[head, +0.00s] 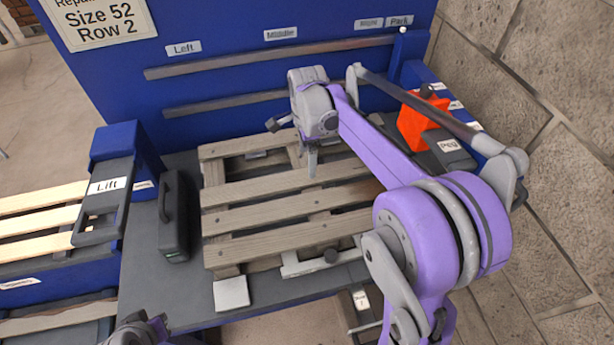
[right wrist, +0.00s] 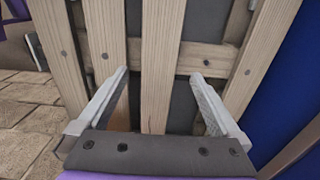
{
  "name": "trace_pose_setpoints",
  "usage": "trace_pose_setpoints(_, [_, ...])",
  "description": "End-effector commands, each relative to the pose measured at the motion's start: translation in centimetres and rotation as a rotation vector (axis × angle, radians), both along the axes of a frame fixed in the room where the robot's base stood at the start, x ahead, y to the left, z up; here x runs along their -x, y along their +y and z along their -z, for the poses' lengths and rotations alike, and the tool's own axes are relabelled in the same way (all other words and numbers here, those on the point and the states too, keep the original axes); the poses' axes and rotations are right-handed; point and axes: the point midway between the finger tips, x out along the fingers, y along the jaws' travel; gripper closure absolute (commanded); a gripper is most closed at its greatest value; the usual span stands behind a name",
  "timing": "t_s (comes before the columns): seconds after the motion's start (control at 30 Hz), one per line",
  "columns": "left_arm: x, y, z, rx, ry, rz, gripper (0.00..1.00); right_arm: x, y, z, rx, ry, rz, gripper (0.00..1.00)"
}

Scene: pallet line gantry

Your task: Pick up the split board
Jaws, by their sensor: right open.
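A weathered grey-brown pallet (head: 255,217) with several slats lies on the dark bench. A darker brown patch shows on a middle slat (head: 362,190) near its right end. I cannot make out a clear split, so which board is the split one is uncertain. My right gripper (head: 297,143) is open and empty above the pallet's far part. In the right wrist view my right gripper (right wrist: 159,76) has its fingers spread wide, with one slat (right wrist: 160,50) between them. A reddish-brown patch shows beside the left finger. Only a bit of my left arm shows at the bottom edge.
A blue back panel (head: 225,30) with two rails stands behind the bench. A black case (head: 173,215) and a "Lift" stand (head: 105,205) are left of the pallet. An orange block (head: 420,122) and a "Peg" label (head: 449,145) are at right. A stone wall closes the right side.

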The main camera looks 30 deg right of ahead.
Motion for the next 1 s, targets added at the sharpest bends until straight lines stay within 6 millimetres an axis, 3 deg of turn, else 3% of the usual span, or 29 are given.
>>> trace_pose_setpoints(0.27, [0.0, 0.0, 0.0, 0.0, 0.0, 0.0, 1.0, 0.0, 0.0, 2.5, 0.0, -0.001, -0.001, 0.0])
trace_pose_setpoints(0.5, [0.0, 0.0, -0.1, 0.0, -0.001, 0.0, 1.0, 0.1, 0.0, 5.9, 0.0, -0.001, -0.002, 0.0])
trace_pose_setpoints(0.8, [0.0, 0.0, -0.1, 0.0, -0.001, 0.0, 1.0, 0.2, 0.0, 6.5, 0.0, -0.001, -0.002, 0.0])
trace_pose_setpoints(1.0, [0.0, 0.0, -0.1, 0.0, -0.001, 0.0, 1.0, 0.2, 0.0, 6.5, 0.0, -0.001, -0.002, 0.34])
